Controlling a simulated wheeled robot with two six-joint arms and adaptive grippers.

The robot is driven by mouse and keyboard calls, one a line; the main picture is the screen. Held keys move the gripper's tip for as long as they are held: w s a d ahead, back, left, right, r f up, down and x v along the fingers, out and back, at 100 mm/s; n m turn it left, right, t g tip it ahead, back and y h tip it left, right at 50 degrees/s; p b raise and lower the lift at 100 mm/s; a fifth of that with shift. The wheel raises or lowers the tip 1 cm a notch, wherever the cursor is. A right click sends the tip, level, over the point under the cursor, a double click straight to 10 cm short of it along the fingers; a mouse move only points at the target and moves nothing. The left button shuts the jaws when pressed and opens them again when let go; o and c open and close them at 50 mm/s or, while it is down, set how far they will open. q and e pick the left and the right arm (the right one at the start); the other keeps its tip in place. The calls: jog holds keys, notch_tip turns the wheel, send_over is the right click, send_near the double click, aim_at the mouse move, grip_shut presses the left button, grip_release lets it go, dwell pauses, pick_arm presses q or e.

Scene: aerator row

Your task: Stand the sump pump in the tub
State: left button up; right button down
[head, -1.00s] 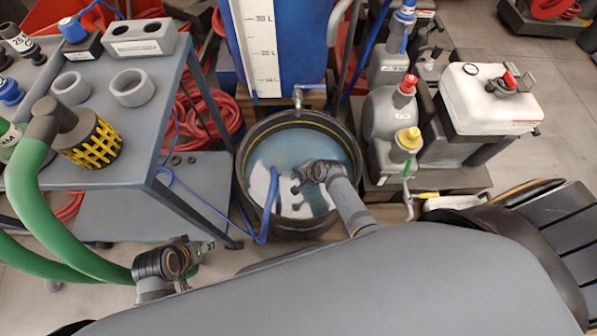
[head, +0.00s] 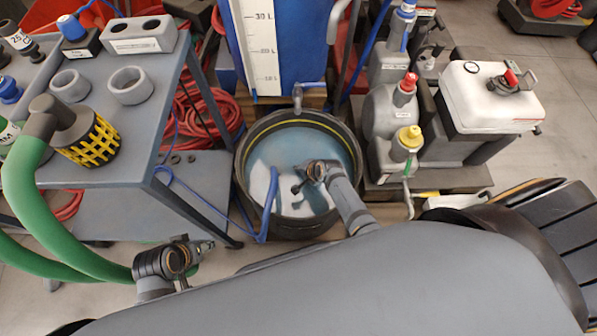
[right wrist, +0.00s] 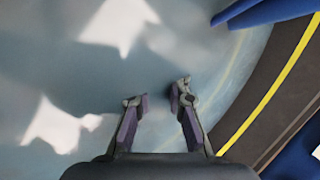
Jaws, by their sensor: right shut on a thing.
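The sump pump appears to be the dark body with a yellow-barred strainer cage (head: 93,143). It lies tilted on the grey cart, with a thick green hose (head: 22,190) from its elbow. My right gripper (head: 297,189) is over the tub, pointing down. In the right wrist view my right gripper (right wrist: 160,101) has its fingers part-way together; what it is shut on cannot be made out. My left gripper (head: 207,246) is low beside the cart, near the green hose; its jaws are unclear.
The grey cart (head: 150,118) holds grey rings and a two-hole block. A blue hose (head: 270,190) hangs over the tub's front rim. A blue barrel (head: 305,40) stands behind the tub; grey canisters and a white container (head: 490,97) stand to its right.

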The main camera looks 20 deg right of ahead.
jog(key=shift+w, duration=0.15)
jog(key=c, duration=1.2)
grip_release()
jog(key=shift+s+f, duration=0.25)
jog(key=v, duration=1.2)
jog(key=shift+w+r, duration=0.15)
jog(key=shift+r, duration=0.05)
